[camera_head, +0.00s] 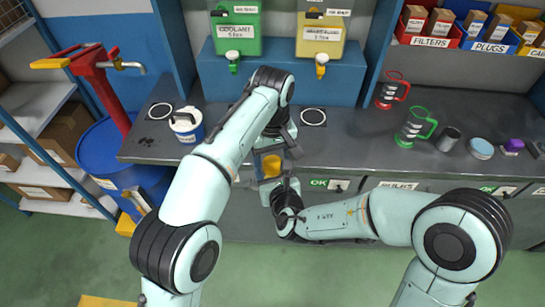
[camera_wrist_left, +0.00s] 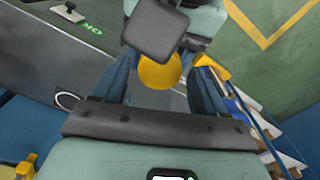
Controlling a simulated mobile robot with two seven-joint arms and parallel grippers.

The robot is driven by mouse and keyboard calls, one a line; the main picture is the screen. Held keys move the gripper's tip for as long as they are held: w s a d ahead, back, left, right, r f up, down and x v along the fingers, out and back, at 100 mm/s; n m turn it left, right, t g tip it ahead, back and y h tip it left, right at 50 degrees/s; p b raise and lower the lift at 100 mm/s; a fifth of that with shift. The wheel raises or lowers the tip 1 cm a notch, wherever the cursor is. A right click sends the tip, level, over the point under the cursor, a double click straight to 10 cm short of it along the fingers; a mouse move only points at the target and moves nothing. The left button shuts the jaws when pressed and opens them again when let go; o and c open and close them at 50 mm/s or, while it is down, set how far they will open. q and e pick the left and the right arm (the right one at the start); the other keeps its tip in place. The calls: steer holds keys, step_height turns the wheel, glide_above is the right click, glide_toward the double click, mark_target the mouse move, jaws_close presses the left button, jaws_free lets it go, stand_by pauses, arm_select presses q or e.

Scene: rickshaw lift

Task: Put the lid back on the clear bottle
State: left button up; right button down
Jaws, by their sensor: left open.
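A yellow rounded piece (camera_head: 271,165) shows between my two grippers in front of the bench; I cannot tell whether it is the lid or part of a bottle. In the left wrist view the yellow piece (camera_wrist_left: 160,73) lies between the spread blue fingers of my left gripper (camera_head: 269,157), partly behind a dark square part of my right arm. My left gripper is open and points down at the bench's front edge. My right gripper (camera_head: 279,188) is close below it; its fingers are too hidden to read. No clear bottle can be made out with certainty.
On the bench (camera_head: 340,150) stand a white-and-blue tub (camera_head: 186,124), a red-handled jug (camera_head: 392,90), a green-handled jug (camera_head: 415,127) and a dark cup (camera_head: 448,139). A blue drum (camera_head: 112,155) stands left.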

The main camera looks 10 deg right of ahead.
arm_select(q)
steer(key=shift+f, duration=0.25)
steer(key=c, duration=1.1)
steer(key=m, duration=0.6)
steer(key=shift+m, duration=0.3)
steer(key=o, duration=1.2)
steer(key=shift+c, duration=0.2)
